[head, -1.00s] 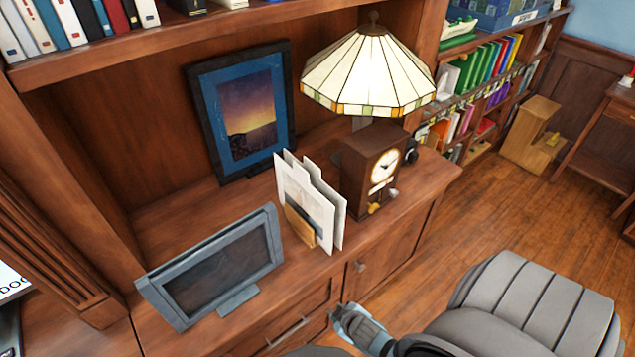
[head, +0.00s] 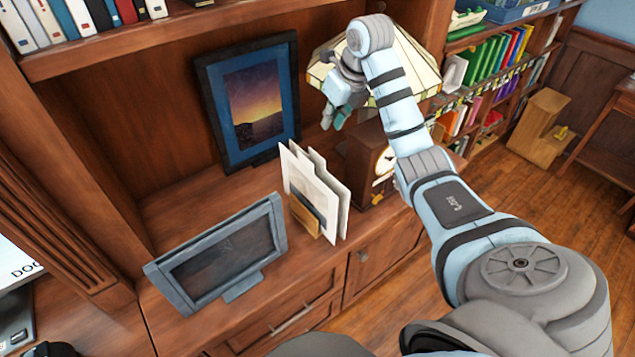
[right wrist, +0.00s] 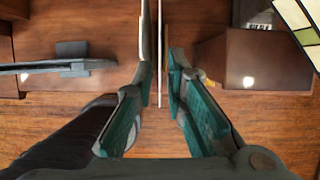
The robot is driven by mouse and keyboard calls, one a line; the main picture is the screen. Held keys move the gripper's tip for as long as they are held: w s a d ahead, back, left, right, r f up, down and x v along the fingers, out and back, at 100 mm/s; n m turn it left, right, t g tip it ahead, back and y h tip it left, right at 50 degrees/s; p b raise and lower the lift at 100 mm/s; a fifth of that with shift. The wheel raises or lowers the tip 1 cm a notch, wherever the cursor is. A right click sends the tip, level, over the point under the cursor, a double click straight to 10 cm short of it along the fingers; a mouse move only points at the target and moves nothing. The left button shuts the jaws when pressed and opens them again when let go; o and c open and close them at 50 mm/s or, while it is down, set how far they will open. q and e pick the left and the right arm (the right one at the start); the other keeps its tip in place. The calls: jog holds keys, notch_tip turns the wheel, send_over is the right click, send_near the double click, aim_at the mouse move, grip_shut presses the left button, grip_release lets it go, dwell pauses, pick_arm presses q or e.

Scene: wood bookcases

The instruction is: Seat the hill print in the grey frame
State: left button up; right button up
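The grey frame (head: 275,240) stands tilted on the cabinet top at the front left; its dark panel shows no print. A wooden holder (head: 304,222) beside it carries several upright white cards (head: 320,188); the front one bears a faint picture. I cannot tell which is the hill print. My right gripper (head: 334,118) points down above the cards, fingers apart and empty. In the right wrist view the open gripper (right wrist: 160,75) looks down with thin card edges between and beside its fingers. The grey frame shows edge-on there (right wrist: 35,67). My left gripper is out of view.
A black-framed sunset picture (head: 255,100) leans at the back. A clock (head: 366,165) stands right of the cards, near my right arm. A stained-glass lamp (head: 415,60) is partly behind that arm. Bare cabinet top lies between the grey frame and the back picture.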

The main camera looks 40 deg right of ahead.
jog(key=b, duration=0.5)
send_near(317, 154)
jog(key=f, duration=0.1)
jog(key=x, duration=0.8)
jog(key=shift+w+d, duration=0.1)
jog(key=shift+w+f, duration=0.1)
jog(key=shift+w, duration=0.05)
grip_shut()
